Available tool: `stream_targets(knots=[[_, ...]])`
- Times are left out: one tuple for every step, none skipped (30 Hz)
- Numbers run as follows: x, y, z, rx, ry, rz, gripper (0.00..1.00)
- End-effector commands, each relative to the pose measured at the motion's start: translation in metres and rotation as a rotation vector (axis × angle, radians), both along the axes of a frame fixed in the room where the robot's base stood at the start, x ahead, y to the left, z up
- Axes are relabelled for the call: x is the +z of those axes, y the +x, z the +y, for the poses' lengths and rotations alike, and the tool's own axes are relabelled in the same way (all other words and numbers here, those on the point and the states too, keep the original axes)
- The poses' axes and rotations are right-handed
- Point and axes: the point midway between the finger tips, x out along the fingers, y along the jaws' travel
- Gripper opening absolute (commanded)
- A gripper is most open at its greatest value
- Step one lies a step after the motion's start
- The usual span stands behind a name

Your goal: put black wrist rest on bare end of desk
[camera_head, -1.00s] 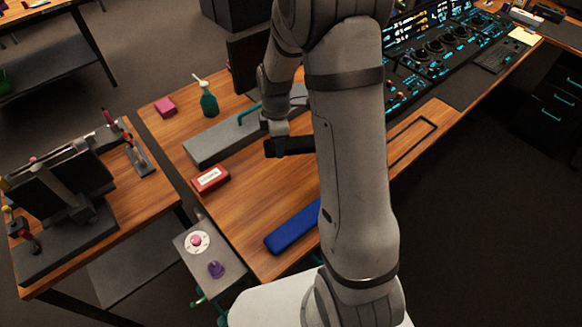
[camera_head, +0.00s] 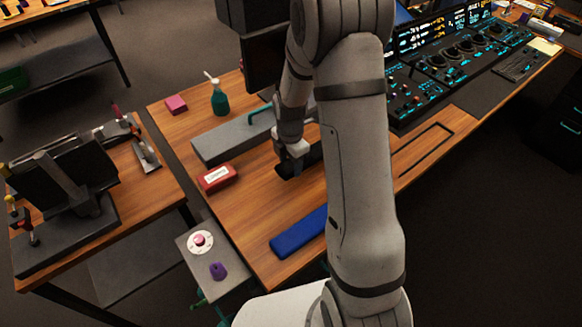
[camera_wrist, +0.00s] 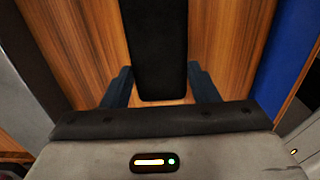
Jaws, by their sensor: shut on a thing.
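The black wrist rest (camera_wrist: 158,45) is a long dark bar running away from my gripper in the wrist view. My gripper (camera_wrist: 160,88) is shut on it, with one finger on each side. In the head view my gripper (camera_head: 291,170) is low over the wooden desk, and part of the black rest (camera_head: 313,157) shows beside it before my arm hides the remainder. I cannot tell whether the rest touches the desk. The bare wood of the desk end (camera_head: 245,212) lies left of and below my gripper.
A blue bar (camera_head: 299,232) lies at the desk's near edge. A control panel (camera_head: 440,65) fills the far right.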

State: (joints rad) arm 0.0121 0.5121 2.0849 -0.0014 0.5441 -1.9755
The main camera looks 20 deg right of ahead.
Motion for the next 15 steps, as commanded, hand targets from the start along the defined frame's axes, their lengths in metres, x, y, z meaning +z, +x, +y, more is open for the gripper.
stream_targets(knots=[[-0.007,-0.001,0.0,0.0,0.0,0.003,0.28],[-0.012,-0.001,0.0,0.0,0.0,0.003,0.28],[-0.018,-0.001,0.0,0.0,0.0,0.004,0.28],[-0.023,-0.001,0.0,0.0,0.0,0.003,0.28],[-0.026,-0.001,0.0,0.0,0.0,0.003,0.28],[-0.029,-0.001,0.0,0.0,0.0,0.003,0.28],[-0.03,0.0,0.0,0.0,0.0,0.001,0.28],[-0.03,0.0,0.0,0.0,0.0,0.0,0.28],[-0.03,0.0,0.0,0.0,0.0,-0.001,0.28],[-0.03,0.0,0.0,0.0,0.0,-0.001,0.28],[-0.03,0.0,0.0,0.0,0.0,-0.001,0.28],[-0.03,0.0,0.001,0.001,0.0,0.0,0.28],[-0.03,0.0,0.001,0.001,0.0,0.0,0.28],[-0.03,0.0,0.001,0.001,0.0,0.0,0.28],[-0.032,0.0,0.001,0.001,0.0,0.0,0.28]])
